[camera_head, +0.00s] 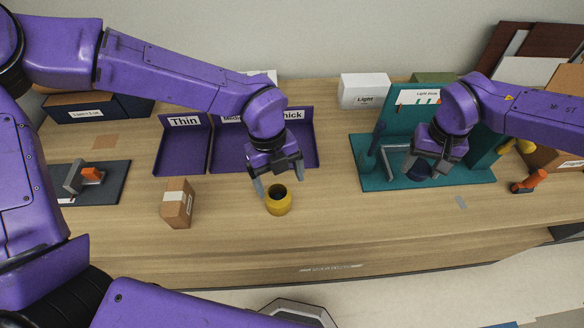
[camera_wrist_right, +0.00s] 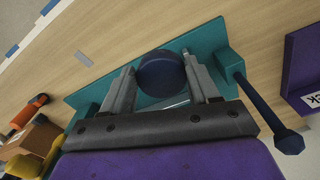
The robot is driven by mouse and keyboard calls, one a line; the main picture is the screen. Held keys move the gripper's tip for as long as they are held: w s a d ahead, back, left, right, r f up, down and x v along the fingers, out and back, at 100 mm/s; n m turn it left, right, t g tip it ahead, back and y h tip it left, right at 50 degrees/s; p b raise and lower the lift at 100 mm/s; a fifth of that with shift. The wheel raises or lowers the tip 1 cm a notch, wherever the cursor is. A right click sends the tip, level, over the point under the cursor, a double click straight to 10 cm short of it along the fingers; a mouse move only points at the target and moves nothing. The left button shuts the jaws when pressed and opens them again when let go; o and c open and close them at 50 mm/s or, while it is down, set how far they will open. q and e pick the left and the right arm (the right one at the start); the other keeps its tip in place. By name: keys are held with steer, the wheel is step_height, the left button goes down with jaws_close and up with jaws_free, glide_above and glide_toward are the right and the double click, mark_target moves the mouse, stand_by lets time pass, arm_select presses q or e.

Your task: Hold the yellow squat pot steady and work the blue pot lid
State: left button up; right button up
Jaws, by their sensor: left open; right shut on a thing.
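The yellow squat pot (camera_head: 278,206) stands upright on the wooden table, its dark round mouth open at the top. My left gripper (camera_head: 279,184) is open just above and behind the pot, with one finger to each side of its mouth. I cannot tell whether the fingers touch it. The blue pot lid (camera_head: 419,173) is dark blue and round. It is between the fingers of my right gripper (camera_head: 420,166), over the teal board. In the right wrist view the lid (camera_wrist_right: 160,72) sits between the two grey fingers, and the gripper is shut on it.
A teal board (camera_head: 470,178) with uprights and a grey bracket lies under my right gripper. Purple bins (camera_head: 183,145) stand behind the pot. A brown box (camera_head: 177,203) stands left of the pot. An orange-handled tool (camera_head: 529,181) lies at the right. The table front is clear.

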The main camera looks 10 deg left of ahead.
mark_target(277, 196)
steer(key=shift+s+a+r, duration=0.3)
steer(key=shift+s+f, duration=0.1)
steer(key=shift+s, duration=0.05)
arm_select(q)
steer(key=shift+y, duration=0.5)
steer(key=f+b, duration=0.4)
steer(key=f, duration=0.1)
steer(key=s+f+b, duration=0.1)
steer(key=f+b, duration=0.2)
steer(key=shift+a+f, duration=0.15)
steer(key=shift+a, duration=0.05)
arm_select(e)
step_height(277, 196, down, 7)
steer(key=shift+r, duration=0.15)
arm_select(q)
steer(key=c, duration=1)
arm_select(e)
steer(key=shift+r, duration=0.1)
arm_select(q)
steer(key=o, duration=0.3)
steer(key=c, duration=0.6)
steer(key=shift+c, duration=0.2)
steer(key=o, duration=1.5)
steer(key=shift+w+r, duration=0.1)
steer(key=shift+r, duration=0.1)
